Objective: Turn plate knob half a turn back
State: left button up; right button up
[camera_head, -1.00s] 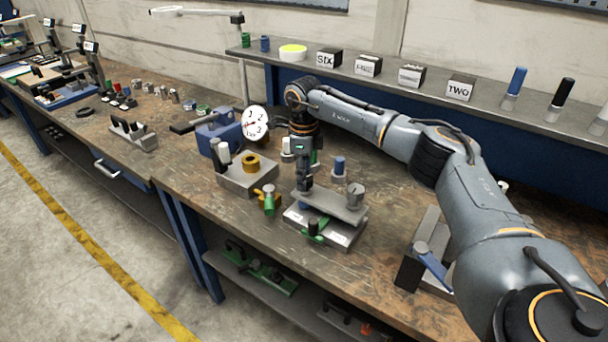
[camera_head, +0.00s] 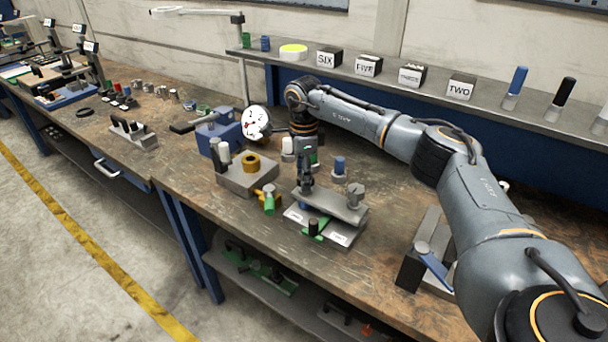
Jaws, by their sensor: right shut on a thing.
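The grey plate (camera_head: 328,205) lies on a low light base (camera_head: 322,228) with white labels, near the front edge of the workbench. My right gripper (camera_head: 306,187) points down onto the plate's left part and is shut on the plate knob there. The fingers mostly hide the knob. A bit of blue (camera_head: 303,206) shows just below and left of the fingertips; I cannot tell whether it belongs to the knob. A grey metal knob-like cylinder (camera_head: 355,196) stands at the plate's right end, clear of the gripper. My left gripper is out of view.
A grey block with a brass ring (camera_head: 251,163) stands left of the plate, with a green-handled part (camera_head: 269,202) between. Behind are a round white dial (camera_head: 256,122) and a blue-topped peg (camera_head: 339,168). A blue-levered fixture (camera_head: 432,263) stands right.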

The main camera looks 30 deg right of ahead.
jog(key=shift+s+a+f, duration=0.15)
jog(key=shift+f, duration=0.15)
jog(key=o, duration=1.1)
jog(key=shift+o, duration=0.2)
jog(key=shift+w+r, duration=0.15)
jog(key=shift+w, duration=0.05)
jog(key=shift+r, duration=0.2)
notch_tip(320, 180, up, 12)
jog(key=shift+f, duration=0.2)
